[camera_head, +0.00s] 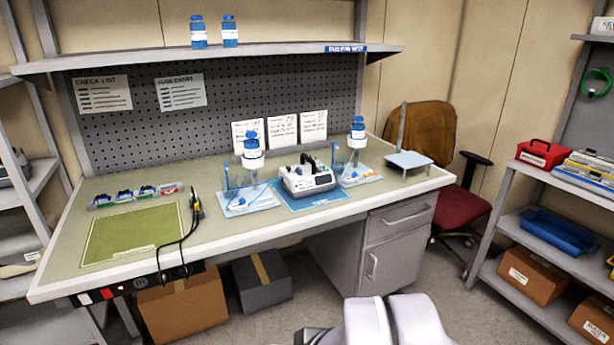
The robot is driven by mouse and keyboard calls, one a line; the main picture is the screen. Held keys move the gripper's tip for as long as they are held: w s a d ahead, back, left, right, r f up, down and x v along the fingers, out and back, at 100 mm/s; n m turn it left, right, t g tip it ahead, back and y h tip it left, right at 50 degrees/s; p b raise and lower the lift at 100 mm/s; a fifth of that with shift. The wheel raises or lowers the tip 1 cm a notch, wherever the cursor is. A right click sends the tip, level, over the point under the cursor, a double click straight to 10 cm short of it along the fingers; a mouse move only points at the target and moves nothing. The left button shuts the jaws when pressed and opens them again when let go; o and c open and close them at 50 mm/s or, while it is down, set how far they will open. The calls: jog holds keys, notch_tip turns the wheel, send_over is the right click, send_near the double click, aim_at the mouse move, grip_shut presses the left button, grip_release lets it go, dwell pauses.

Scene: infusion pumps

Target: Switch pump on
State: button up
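A white and grey pump (306,177) sits on a blue mat (322,202) on the workbench, right of the middle. It has a dark handle on top and small controls that are too small to read. I cannot tell whether it is on. A blue-and-white bottle (253,155) stands to its left over a clear tray (250,201). Another blue-capped bottle (357,134) stands to its right over a second tray (362,177). White, rounded parts of my own body show at the bottom edge. My gripper is not in view.
The workbench (330,216) has a green mat (133,234), small parts (137,195) and black cables (190,222) at left. A cabinet (395,243) is under its right side. A red chair (455,208) and a shelf rack (524,293) stand right. Floor in front is clear.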

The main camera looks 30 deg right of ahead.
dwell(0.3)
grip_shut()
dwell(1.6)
